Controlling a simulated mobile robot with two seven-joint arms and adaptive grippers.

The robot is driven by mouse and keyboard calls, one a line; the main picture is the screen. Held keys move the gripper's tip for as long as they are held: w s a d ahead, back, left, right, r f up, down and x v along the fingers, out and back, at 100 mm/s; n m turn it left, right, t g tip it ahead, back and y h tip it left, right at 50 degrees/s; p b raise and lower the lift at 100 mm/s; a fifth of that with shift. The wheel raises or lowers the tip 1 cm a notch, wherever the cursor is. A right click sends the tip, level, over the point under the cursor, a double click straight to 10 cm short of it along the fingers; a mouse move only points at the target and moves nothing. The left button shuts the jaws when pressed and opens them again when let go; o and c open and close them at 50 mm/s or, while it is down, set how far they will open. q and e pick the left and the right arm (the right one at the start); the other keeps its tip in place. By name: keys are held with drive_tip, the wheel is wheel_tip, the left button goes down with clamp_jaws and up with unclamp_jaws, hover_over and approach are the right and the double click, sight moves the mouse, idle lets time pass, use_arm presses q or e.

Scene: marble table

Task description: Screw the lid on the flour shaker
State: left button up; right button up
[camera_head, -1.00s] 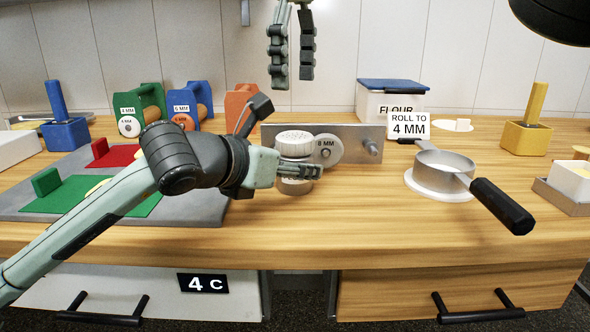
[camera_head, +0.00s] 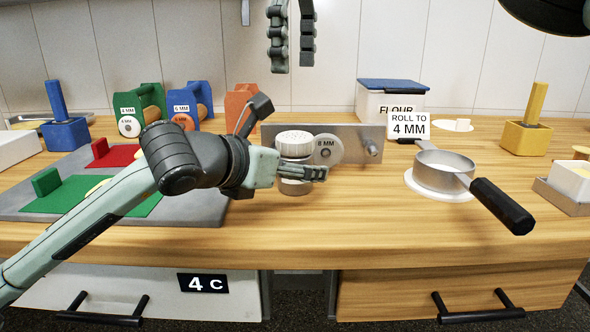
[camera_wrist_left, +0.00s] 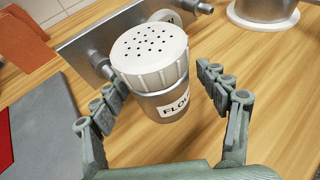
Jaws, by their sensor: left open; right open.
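The flour shaker (camera_head: 294,187) stands upright near the table's middle; its label partly shows in the left wrist view (camera_wrist_left: 172,108). Its white ribbed lid (camera_head: 294,140), with a holed top (camera_wrist_left: 150,48), sits level on the body. I cannot tell how tight the thread is. My left gripper (camera_head: 308,172) is open around the shaker's body, below the lid; in the left wrist view a finger stands at each side (camera_wrist_left: 163,80), the right one with a small gap. My right gripper (camera_head: 293,66) is open and empty, high above the lid, fingers pointing down.
A metal plate with an 8 mm disc (camera_head: 327,149) stands right behind the shaker. A flour box (camera_head: 385,103) stands behind. A grey board (camera_head: 190,212) lies left. The front middle table is clear.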

use_arm(q)
drive_tip(key=v, duration=1.2)
drive_tip(key=shift+r, duration=0.1)
